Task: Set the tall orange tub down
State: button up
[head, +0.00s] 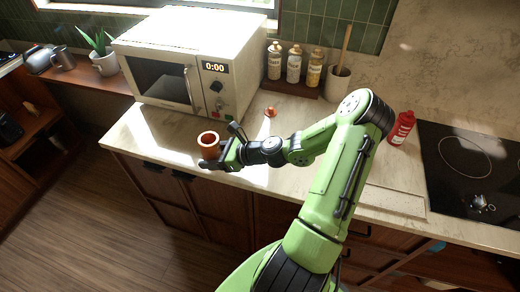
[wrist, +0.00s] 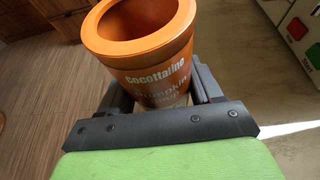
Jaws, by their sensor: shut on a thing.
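The tall orange tub (head: 208,141) is an open-topped orange cup with lettering on its side. My gripper (head: 217,160) is shut on it near the front edge of the counter, in front of the microwave. In the wrist view the tub (wrist: 150,65) stands between the two dark fingers of my gripper (wrist: 165,98), its round mouth facing up towards the camera and tilted in the picture. The tub's base is hidden behind the gripper, so I cannot tell whether it touches the counter.
The microwave (head: 160,82) stands behind the tub. A small orange object (head: 271,112) lies to the right on the counter (head: 135,137). Several bottles and a utensil pot (head: 336,86) stand at the back. A red bottle (head: 401,128) is beside the black hob (head: 465,150). Counter left of the tub is clear.

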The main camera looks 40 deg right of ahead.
jog(key=d+m+h+b, duration=0.1)
jog(key=d, duration=0.3)
jog(key=d+m+t+h+b, duration=0.1)
jog(key=d+m+h+b, duration=0.1)
jog(key=d, duration=0.2)
jog(key=s+d+m+h+b, duration=0.1)
jog(key=d+h, duration=0.1)
jog(key=d, duration=0.2)
jog(key=shift+d+r+t+b, duration=0.15)
jog(key=shift+d+t+b, duration=0.1)
jog(key=shift+t+b, duration=0.15)
jog(key=s+d+r+m+h+b, duration=0.3)
jog(key=d+r, duration=0.3)
jog(key=d, duration=0.1)
jog(key=shift+m, duration=0.3)
jog(key=f+b, duration=0.1)
jog(key=f, duration=0.4)
jog(key=f+b, duration=0.2)
jog(key=f, duration=0.2)
jog(key=shift+w+d+f, duration=0.1)
jog(key=shift+w+f, duration=0.1)
jog(key=shift+f, duration=0.15)
jog(key=o, duration=1.2)
jog(key=shift+f, duration=0.1)
jog(key=shift+o, duration=0.2)
